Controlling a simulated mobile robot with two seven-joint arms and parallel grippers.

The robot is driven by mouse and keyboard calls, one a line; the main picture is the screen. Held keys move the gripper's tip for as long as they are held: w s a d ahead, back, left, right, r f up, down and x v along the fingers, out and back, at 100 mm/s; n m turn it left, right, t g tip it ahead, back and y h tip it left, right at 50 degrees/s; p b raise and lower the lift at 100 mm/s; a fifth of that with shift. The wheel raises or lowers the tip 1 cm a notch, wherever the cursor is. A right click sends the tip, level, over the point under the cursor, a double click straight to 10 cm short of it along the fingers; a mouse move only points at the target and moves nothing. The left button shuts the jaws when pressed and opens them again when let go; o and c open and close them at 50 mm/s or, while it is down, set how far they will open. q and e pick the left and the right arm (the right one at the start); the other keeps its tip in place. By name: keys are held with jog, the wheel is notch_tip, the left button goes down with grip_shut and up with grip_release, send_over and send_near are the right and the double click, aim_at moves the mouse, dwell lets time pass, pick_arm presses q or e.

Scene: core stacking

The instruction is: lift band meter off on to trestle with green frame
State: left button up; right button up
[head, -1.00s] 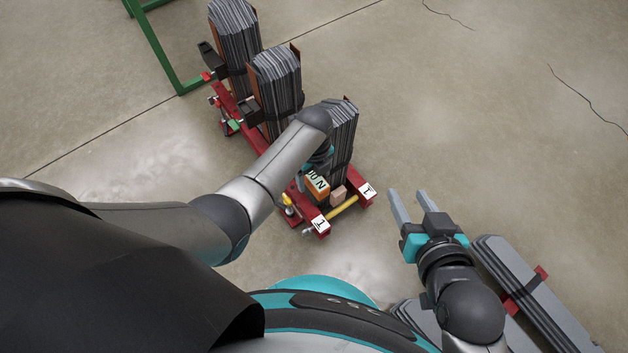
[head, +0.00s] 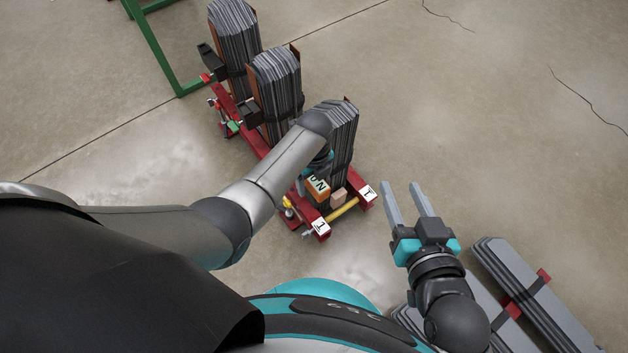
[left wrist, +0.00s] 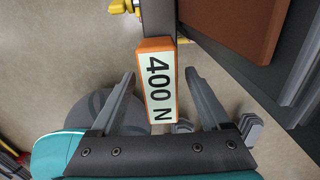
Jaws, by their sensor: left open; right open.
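The band meter (head: 318,189) is an orange block with a white face at the near end of the red stand. In the left wrist view the meter (left wrist: 159,88) reads "400 N" and hangs from a dark upright strip. My left gripper (left wrist: 159,75) is open, with one finger on each side of the meter and gaps between. In the head view its fingers are mostly hidden by my arm. The green frame (head: 157,50) stands at the top left, partly out of view. My right gripper (head: 405,190) is open and empty over bare floor.
The red stand (head: 258,143) carries several tall stacks of grey plates (head: 275,80), close to my left arm. Strapped plates (head: 535,290) lie on the floor at the lower right.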

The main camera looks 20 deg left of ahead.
pick_arm(q)
jog(key=shift+f, duration=0.15)
jog(key=shift+c, duration=0.3)
grip_shut()
dwell(0.5)
